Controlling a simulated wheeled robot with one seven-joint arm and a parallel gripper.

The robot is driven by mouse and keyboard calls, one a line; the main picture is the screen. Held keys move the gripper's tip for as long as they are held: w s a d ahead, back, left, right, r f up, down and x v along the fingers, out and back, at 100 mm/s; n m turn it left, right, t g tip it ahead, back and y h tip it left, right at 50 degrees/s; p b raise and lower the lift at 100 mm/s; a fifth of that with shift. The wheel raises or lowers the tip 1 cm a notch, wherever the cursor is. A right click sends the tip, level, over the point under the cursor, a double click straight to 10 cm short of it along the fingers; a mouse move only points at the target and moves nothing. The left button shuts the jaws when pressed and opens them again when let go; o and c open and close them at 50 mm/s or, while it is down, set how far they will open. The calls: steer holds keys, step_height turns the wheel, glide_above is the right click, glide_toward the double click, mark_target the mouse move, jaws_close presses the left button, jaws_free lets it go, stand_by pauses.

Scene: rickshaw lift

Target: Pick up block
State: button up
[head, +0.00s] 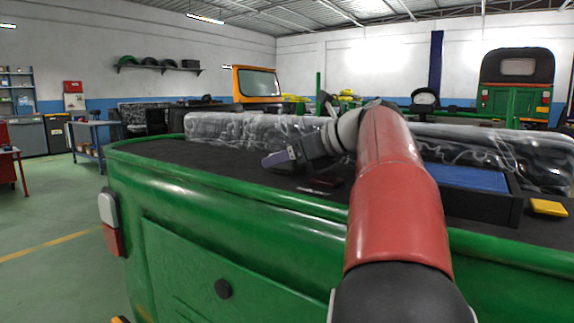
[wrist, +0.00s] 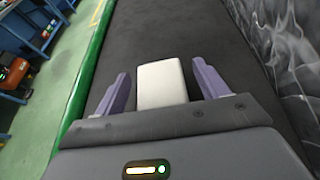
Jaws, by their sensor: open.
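A white block (wrist: 162,84) lies on the dark bed surface in the wrist view. My gripper (wrist: 161,76) is open, with one purple finger on each side of the block. A gap shows between the block and each finger, and the block's near end is hidden behind the gripper body. In the head view, my gripper (head: 280,160) is low over the dark bed of the green vehicle, pointing left; the white block is not visible there. A yellow block-like piece (head: 548,207) lies at the far right of the bed.
The green rim (head: 200,180) of the vehicle runs along the bed. Plastic-wrapped seats (head: 250,127) line its back. A black box with a blue inside (head: 470,179) stands to the right. Small dark red and pale items (head: 318,188) lie near my gripper.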

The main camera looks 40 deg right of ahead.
steer(key=c, duration=1.1)
